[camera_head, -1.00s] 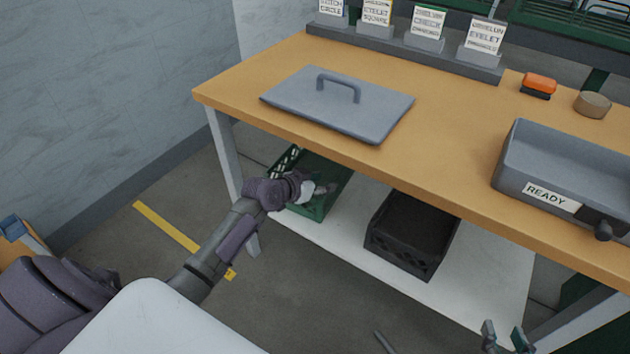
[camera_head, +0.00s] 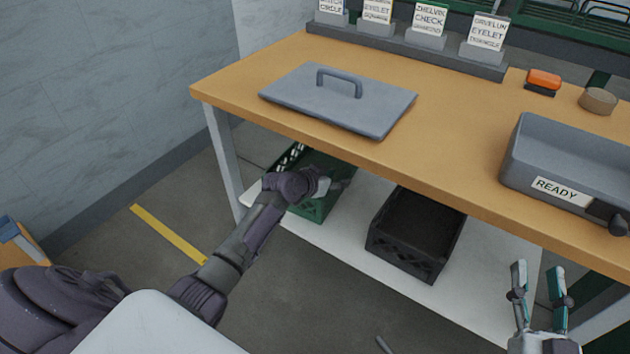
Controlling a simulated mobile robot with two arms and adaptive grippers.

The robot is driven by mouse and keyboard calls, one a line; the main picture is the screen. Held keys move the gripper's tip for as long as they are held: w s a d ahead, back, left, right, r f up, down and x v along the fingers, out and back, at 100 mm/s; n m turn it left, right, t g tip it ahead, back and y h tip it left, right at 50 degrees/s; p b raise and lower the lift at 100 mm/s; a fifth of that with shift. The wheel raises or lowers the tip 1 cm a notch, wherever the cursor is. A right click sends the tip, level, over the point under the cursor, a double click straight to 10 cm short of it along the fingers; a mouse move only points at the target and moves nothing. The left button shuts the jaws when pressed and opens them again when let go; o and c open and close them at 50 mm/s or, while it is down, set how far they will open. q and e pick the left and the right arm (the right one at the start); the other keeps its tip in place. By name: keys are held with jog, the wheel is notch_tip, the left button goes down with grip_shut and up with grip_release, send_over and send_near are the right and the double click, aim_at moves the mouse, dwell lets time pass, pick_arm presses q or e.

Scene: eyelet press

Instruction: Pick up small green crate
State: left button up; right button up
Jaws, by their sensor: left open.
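The small green crate (camera_head: 314,208) stands on the white lower shelf under the wooden table, at its left end. The tabletop hides part of its top, and my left arm covers part of its front. My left gripper (camera_head: 343,180) reaches in under the table edge at the crate's upper part. It is open; whether it touches the crate I cannot tell. My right gripper (camera_head: 539,277) is at the lower right, in front of the shelf, with its two fingers apart and nothing between them.
A black crate (camera_head: 393,245) stands right of the green one on the shelf (camera_head: 345,257). Above, the table (camera_head: 450,150) holds a grey lid (camera_head: 340,105), a grey READY bin (camera_head: 520,165) and card holders (camera_head: 430,40). The table leg (camera_head: 224,158) is close left of the green crate.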

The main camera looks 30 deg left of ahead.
pick_arm(q)
grip_shut()
jog(key=shift+r, duration=0.2)
dwell(0.6)
